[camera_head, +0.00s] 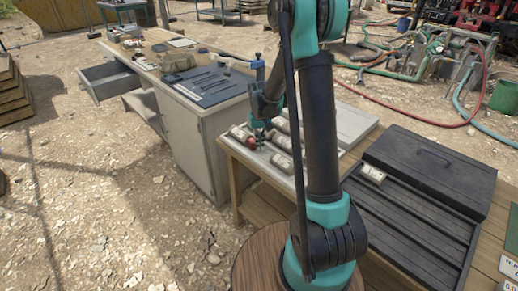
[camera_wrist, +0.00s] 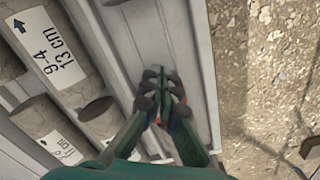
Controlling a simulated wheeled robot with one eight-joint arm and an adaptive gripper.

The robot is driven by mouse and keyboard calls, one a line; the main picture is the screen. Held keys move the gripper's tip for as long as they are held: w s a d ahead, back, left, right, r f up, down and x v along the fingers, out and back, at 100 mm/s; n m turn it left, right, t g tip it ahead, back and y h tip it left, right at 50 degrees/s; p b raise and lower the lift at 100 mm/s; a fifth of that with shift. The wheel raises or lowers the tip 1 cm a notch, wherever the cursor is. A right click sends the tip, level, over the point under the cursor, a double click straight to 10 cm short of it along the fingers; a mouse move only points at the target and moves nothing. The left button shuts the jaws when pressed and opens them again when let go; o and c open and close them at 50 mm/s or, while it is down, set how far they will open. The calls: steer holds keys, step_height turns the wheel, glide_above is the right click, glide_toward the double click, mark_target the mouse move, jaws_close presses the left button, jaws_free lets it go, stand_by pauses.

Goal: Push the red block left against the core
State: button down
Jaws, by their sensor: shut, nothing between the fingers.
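My gripper (camera_head: 262,138) points down over the tray at the left end of the wooden table. Its fingers are shut and empty in the wrist view (camera_wrist: 160,98). A small red patch of the red block (camera_head: 251,141) shows beside the fingertips in the head view. In the wrist view a red bit (camera_wrist: 184,112) shows at the fingers' right side; the rest is hidden. I cannot tell whether they touch. A grey core (camera_wrist: 60,50) labelled "9-4 13 cm" lies left of the gripper. Other core pieces (camera_wrist: 45,132) lie below it, apart from the fingers.
A pale tray channel (camera_wrist: 118,45) runs under the gripper, with gravel ground beyond its right side. A black slotted tray (camera_head: 415,225) with one core piece (camera_head: 371,173) and a dark case (camera_head: 430,165) stand to the right. A grey cabinet (camera_head: 195,140) stands left.

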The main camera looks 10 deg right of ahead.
steer(key=shift+s+d+r, duration=0.75)
steer(key=shift+s+r, duration=0.15)
steer(key=shift+s, duration=0.15)
step_height(320, 180, up, 8)
stand_by(0.5)
steer(key=s+d+f+t, duration=0.2)
steer(key=s, duration=1)
steer(key=s+d+f+m+t, duration=0.1)
steer(key=s+d+f+t, duration=0.1)
steer(key=s, duration=1)
steer(key=shift+d, duration=0.8)
